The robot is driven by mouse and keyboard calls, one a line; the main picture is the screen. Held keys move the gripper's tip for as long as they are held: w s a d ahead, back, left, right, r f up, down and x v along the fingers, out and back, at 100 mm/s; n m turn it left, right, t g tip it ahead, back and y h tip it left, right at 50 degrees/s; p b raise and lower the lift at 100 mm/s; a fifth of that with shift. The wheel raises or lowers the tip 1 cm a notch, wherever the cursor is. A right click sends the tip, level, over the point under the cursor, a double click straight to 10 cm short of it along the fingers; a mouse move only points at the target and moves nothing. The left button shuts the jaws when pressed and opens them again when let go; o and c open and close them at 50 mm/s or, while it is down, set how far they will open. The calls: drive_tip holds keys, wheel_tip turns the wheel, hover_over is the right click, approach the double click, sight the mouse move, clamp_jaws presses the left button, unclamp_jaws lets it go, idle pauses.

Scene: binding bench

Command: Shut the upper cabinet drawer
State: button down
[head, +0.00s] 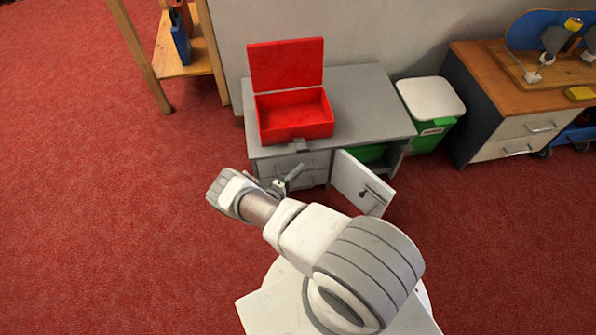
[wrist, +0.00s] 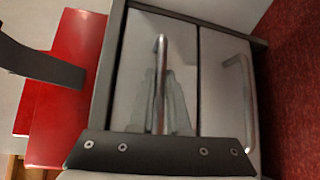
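The grey cabinet (head: 368,98) stands against the wall. Its upper drawer (head: 284,166) is on the left side of its front, partly behind my arm. In the wrist view the picture is turned: the upper drawer (wrist: 133,85) with its bar handle fills the middle, and the lower drawer (wrist: 217,90) lies to its right. The upper front looks flush or nearly flush with the frame; I cannot tell a small gap. Contact is unclear.
The cabinet door (head: 358,183) hangs open to the right of the drawers. A green bin (head: 428,135) stands right of the cabinet. Red carpet on the left is clear.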

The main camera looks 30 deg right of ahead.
drive_tip(key=shift+w, duration=0.35)
drive_tip(key=shift+r, duration=0.1)
drive_tip(key=c, duration=0.9)
unclamp_jaws()
drive_tip(key=shift+s, duration=0.1)
